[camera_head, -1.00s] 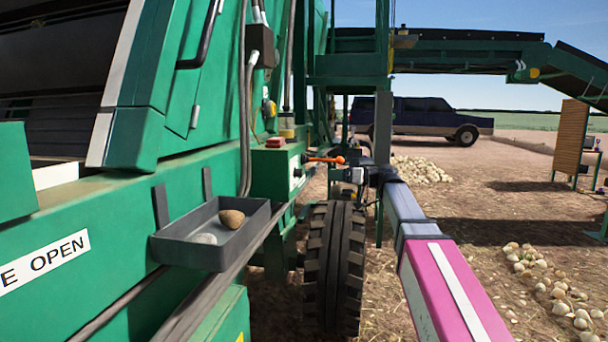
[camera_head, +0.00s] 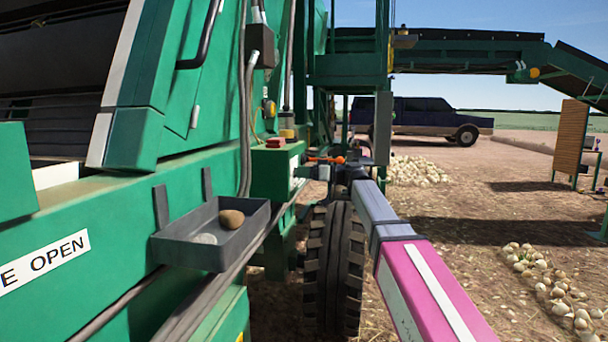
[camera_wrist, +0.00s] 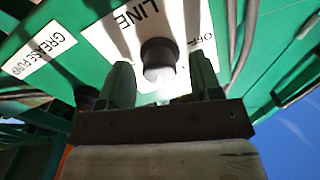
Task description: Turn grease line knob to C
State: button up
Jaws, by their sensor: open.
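The grease line knob (camera_wrist: 158,58) is a dark round knob with a pale front face, on a white label plate (camera_wrist: 112,38) reading "LINE" and "OFF" in the wrist view. My gripper (camera_wrist: 163,85) is open, with one finger on each side of the knob; whether the fingers touch it I cannot tell. No letter C is readable. In the head view my gripper (camera_head: 308,172) is at the green control box (camera_head: 275,172), and the knob itself is too small to make out there.
A "GREASE PUMP" label (camera_wrist: 42,52) sits left of the knob plate. A grey tray (camera_head: 212,240) with stones hangs on the machine's side. A large tyre (camera_head: 335,270) stands below my arm.

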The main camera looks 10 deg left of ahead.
jog(key=c, duration=0.9)
jog(key=shift+c, duration=0.2)
jog(key=shift+m, duration=0.3)
jog(key=m, duration=1.1)
jog(key=shift+w+f, duration=0.1)
jog(key=shift+m, duration=0.3)
jog(key=o, duration=0.9)
